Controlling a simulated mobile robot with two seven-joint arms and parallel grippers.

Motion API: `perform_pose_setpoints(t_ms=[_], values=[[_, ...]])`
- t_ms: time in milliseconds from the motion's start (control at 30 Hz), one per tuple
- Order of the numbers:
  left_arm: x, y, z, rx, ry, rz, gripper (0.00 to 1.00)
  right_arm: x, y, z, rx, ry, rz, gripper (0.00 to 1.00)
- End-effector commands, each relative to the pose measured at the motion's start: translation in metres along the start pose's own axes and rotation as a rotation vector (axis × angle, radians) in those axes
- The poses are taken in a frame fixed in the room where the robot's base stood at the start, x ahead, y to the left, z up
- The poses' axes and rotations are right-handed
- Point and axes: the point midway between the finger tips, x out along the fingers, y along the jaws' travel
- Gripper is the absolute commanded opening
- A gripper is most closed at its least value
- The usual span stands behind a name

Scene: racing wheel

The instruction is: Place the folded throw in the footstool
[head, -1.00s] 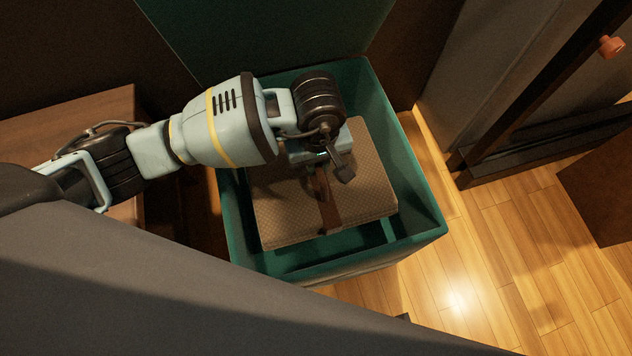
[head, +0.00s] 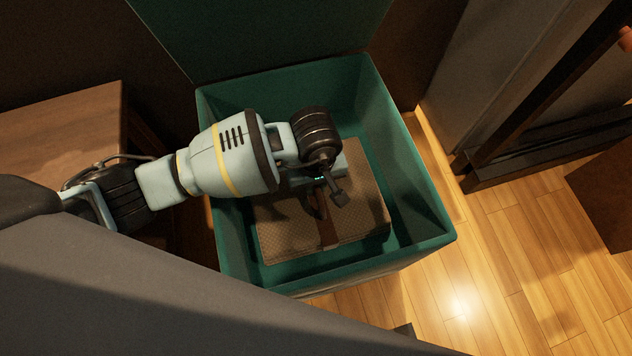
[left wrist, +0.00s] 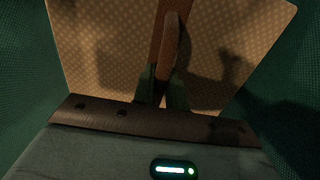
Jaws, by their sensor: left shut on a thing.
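The folded throw (head: 352,212) is a tan, patterned flat bundle with a brown strap and a handle loop (left wrist: 170,48). It lies level inside the open green footstool (head: 228,252), below its rim. My left gripper (head: 320,190) reaches in over the footstool's left side and is shut on the throw's handle. In the left wrist view the fingers (left wrist: 162,98) meet at the strap, with the throw (left wrist: 220,50) spread beyond them. Whether the throw touches the footstool's floor is hidden. My right gripper does not show.
The footstool's green lid (head: 270,35) stands raised at the back. A wooden table (head: 60,125) is on the left. A dark frame (head: 550,140) stands on the right. The wooden floor (head: 500,270) at the right front is clear.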

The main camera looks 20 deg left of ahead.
Motion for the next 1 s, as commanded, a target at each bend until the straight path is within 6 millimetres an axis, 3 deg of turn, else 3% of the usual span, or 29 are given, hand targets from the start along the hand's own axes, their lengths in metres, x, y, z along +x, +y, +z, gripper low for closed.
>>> perform_pose_setpoints(t_ms=[267,300,467,767,1000], values=[[0.002,0.001,0.0,0.001,0.001,0.001,0.0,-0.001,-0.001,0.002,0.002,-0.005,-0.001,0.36],[0.003,0.0,0.0,0.001,0.001,-0.001,0.16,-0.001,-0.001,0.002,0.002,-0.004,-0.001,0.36],[0.002,0.0,0.0,0.001,0.0,0.0,0.36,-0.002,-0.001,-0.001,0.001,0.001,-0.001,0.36],[0.001,0.0,0.0,0.001,0.0,0.001,0.36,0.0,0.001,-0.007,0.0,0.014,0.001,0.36],[-0.03,0.0,-0.001,0.001,0.004,0.003,0.36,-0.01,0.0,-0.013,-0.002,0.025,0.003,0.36]])
